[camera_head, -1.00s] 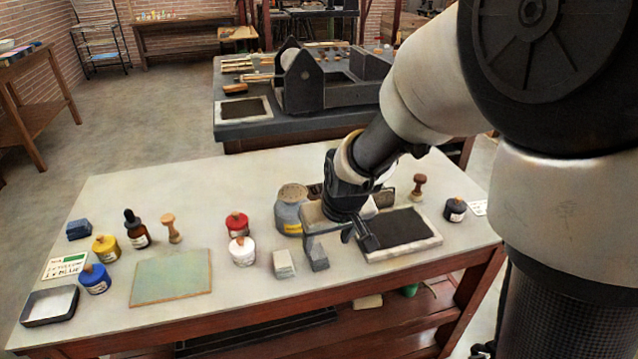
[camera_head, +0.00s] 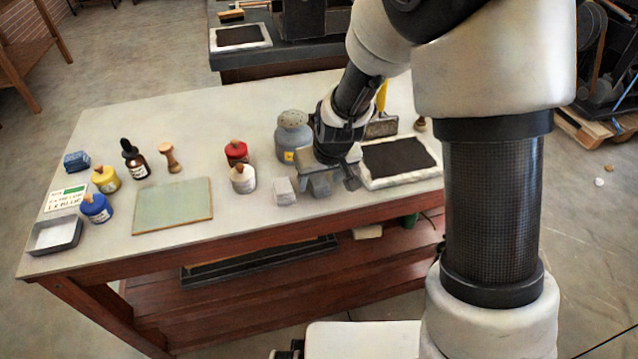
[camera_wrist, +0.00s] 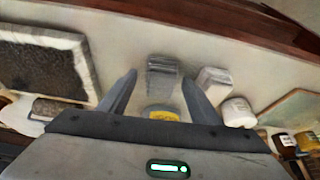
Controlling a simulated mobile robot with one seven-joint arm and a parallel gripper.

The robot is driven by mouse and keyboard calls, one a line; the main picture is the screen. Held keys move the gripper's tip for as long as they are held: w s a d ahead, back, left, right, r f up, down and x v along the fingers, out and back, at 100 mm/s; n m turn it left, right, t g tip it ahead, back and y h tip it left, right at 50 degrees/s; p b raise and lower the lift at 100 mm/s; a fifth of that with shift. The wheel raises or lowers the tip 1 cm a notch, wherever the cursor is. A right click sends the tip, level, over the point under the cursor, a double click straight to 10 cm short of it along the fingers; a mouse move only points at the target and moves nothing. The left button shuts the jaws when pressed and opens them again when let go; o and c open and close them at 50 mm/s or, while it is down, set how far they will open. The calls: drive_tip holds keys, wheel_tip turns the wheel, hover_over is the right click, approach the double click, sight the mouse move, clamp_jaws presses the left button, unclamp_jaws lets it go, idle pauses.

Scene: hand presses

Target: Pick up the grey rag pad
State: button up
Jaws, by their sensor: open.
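The grey rag pad (camera_wrist: 163,67) is a small grey stack lying on the table, seen ahead between my fingertips in the wrist view. In the head view a grey block (camera_head: 319,186) that looks like it shows partly below my gripper (camera_head: 332,174). My gripper also shows in the wrist view (camera_wrist: 158,82), its two fingers spread on either side of the pad, with nothing held. Whether the fingers are level with the pad is hard to tell. A paler, whitish pad (camera_head: 285,191) lies just left of it in the head view.
A grey-blue jar (camera_head: 293,138) with a yellow label stands behind my gripper. A dark slab in a pale frame (camera_head: 399,160) lies to the right. White (camera_head: 243,179) and red (camera_head: 236,153) jars and a green mat (camera_head: 173,205) lie left. The table's front edge is close.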

sight(320, 180)
drive_tip(key=c, duration=1.1)
wheel_tip(320, 180, up, 10)
drive_tip(key=shift+p, duration=1.15)
drive_tip(key=shift+c, duration=0.2)
